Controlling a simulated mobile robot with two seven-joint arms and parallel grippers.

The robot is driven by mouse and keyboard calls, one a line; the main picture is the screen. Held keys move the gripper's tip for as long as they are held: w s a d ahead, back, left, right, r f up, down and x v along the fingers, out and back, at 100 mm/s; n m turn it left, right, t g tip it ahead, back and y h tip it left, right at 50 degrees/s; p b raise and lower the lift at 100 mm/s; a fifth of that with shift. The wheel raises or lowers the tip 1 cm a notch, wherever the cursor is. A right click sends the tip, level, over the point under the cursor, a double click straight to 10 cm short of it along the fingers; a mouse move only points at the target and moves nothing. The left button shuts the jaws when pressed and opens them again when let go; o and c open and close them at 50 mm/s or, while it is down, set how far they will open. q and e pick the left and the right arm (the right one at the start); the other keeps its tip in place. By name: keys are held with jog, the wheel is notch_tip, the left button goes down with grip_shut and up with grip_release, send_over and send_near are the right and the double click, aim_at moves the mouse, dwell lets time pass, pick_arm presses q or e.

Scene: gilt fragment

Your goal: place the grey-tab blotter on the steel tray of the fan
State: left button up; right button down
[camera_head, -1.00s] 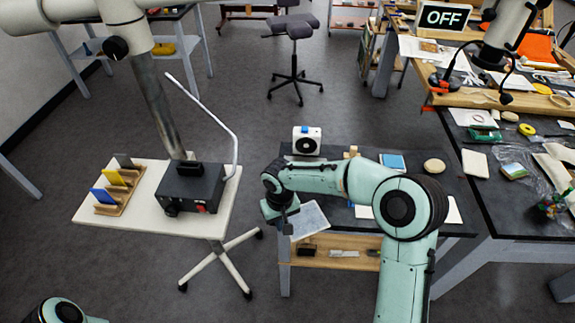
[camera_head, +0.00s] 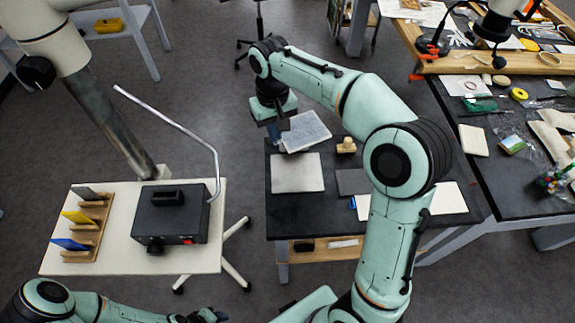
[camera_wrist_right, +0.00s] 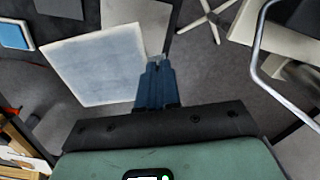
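My right gripper (camera_head: 274,128) is over the far left of the dark worktable and holds a pale grey-blue square sheet, the blotter (camera_head: 307,131), by one edge. In the right wrist view its blue fingers (camera_wrist_right: 156,68) are closed at the right edge of the blotter (camera_wrist_right: 92,58). The tab is too small to tell its colour. A light square plate (camera_head: 297,173) lies flat on the table, nearer than the blotter; I cannot tell whether it is the steel tray. The fan is not visible now. My left gripper (camera_head: 203,317) is partly visible at the bottom edge; its fingers are unclear.
A dark grey square (camera_head: 352,182) and a wooden block (camera_head: 346,146) are on the dark table (camera_head: 281,222). A white cart (camera_head: 120,259) at left holds a black box (camera_head: 173,215) with a bent metal rod and a rack (camera_head: 93,240) of coloured panels.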

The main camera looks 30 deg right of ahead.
pick_arm(q)
jog(key=shift+s+a+f+b, duration=0.1)
jog(key=shift+s+f+b, duration=0.85)
jog(key=shift+s+f, duration=0.5)
pick_arm(e)
jog(key=shift+s+a+f, duration=0.1)
jog(key=shift+f, duration=4.55)
jog(key=shift+s+f, duration=0.1)
jog(key=shift+f, duration=4.5)
jog(key=shift+f, duration=0.2)
jog(key=c, duration=1.4)
grip_release()
pick_arm(q)
jog(key=shift+f, duration=0.1)
pick_arm(e)
jog(key=shift+o, duration=0.2)
jog(key=shift+r, duration=0.15)
